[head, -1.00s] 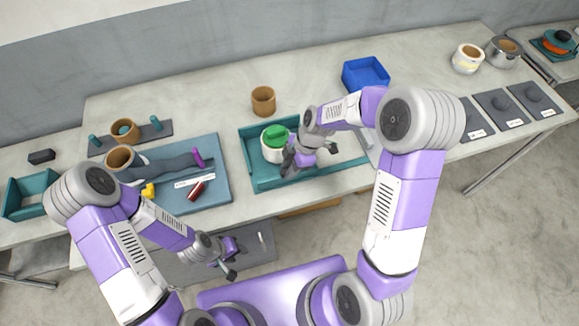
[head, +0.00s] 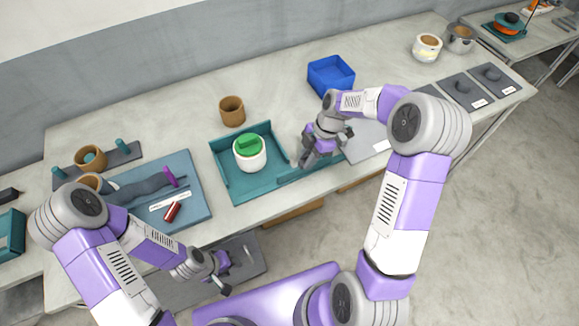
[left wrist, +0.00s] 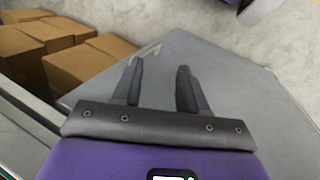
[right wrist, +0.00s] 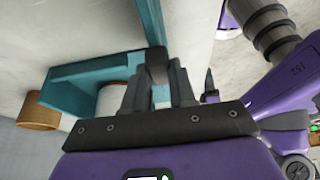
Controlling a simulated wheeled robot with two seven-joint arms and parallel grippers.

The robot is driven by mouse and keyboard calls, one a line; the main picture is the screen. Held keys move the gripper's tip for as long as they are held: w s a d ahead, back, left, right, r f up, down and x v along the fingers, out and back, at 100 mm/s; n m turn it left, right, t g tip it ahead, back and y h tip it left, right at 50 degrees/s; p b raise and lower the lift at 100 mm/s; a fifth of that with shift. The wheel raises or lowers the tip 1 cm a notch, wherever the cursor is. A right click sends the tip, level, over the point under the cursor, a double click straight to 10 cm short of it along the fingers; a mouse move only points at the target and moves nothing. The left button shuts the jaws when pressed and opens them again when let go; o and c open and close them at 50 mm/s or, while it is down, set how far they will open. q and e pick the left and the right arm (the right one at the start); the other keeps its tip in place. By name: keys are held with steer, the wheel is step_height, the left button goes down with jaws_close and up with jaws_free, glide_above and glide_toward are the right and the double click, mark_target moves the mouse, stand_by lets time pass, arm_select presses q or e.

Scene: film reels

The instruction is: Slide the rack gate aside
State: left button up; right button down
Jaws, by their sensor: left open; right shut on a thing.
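The teal rack (head: 228,172) stands on the counter with a white green-lidded canister (head: 250,160) in it. The teal rack gate (head: 298,174) is a low bar along the front edge, extending right past the rack. My right gripper (head: 310,159) is at this bar, beyond the rack's right wall. In the right wrist view my right gripper (right wrist: 157,88) is shut on a dark grip piece (right wrist: 156,62) beside the teal bar. My left gripper (head: 224,279) hangs low before the counter. It is open and empty in the left wrist view (left wrist: 160,85).
A brown cup (head: 232,111) and a blue bin (head: 331,78) stand behind the rack. A blue-grey board (head: 195,212) with tools lies to the left. A grey plate (head: 365,142) lies just right of my right gripper.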

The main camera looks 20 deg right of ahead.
steer(key=d, duration=0.5)
steer(key=shift+w, duration=0.3)
steer(key=c, duration=0.9)
jaws_free()
steer(key=shift+d, duration=0.1)
steer(key=p+v, duration=0.1)
steer(key=v, duration=0.6)
steer(key=shift+r, duration=0.25)
steer(key=shift+s, duration=0.1)
